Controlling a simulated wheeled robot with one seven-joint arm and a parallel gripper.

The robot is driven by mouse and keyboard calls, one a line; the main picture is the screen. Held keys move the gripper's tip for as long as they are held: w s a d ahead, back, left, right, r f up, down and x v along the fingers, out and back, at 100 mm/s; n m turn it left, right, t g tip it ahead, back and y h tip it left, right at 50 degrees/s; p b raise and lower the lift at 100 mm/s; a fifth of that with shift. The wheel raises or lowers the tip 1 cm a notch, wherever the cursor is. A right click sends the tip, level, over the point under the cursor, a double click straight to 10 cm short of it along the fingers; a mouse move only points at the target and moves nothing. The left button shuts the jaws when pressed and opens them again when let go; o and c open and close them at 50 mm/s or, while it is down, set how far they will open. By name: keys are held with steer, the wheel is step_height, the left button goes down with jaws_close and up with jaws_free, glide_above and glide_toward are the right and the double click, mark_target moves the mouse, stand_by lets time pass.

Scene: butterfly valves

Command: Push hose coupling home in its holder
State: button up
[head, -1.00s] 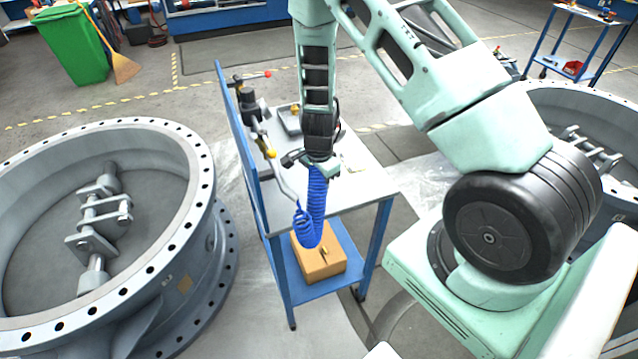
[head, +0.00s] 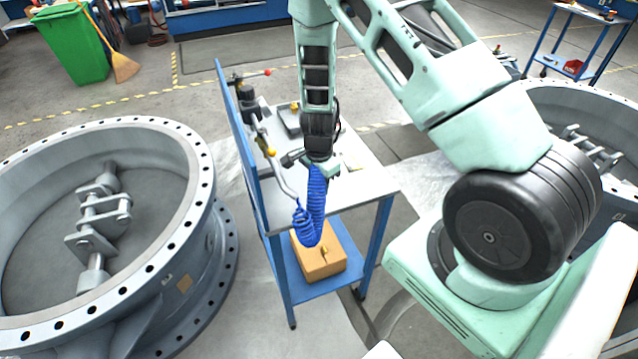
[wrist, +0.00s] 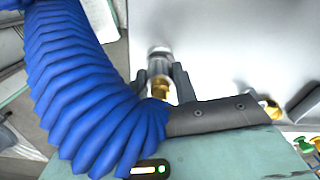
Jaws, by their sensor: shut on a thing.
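My gripper (wrist: 160,85) is shut on the hose coupling (wrist: 158,88), a brass piece between its two dark fingers in the wrist view. A grey metal cylinder (wrist: 160,54) lies in line beyond the brass; I cannot tell whether it is the coupling's tip or part of the holder. The blue coiled hose (wrist: 85,85) bends away on the left. In the head view my gripper (head: 318,164) is over the trolley top, with the hose (head: 316,205) hanging below it. The holder cannot be made out clearly, and my wrist hides the coupling there.
The trolley (head: 350,195) has a blue upright panel (head: 240,145) with pipe fittings on its left. A cardboard box (head: 318,262) is on its lower shelf. Large flanged valves stand left (head: 190,220) and right (head: 600,100). The trolley top's right front is mostly clear.

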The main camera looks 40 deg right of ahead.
steer(key=shift+f+b, duration=0.3)
steer(key=shift+f, duration=0.1)
stand_by(0.4)
steer(key=o, duration=1.5)
steer(key=shift+c, duration=0.2)
steer(key=shift+r, duration=0.15)
steer(key=shift+r+p, duration=3.05)
steer(key=shift+r, duration=0.6)
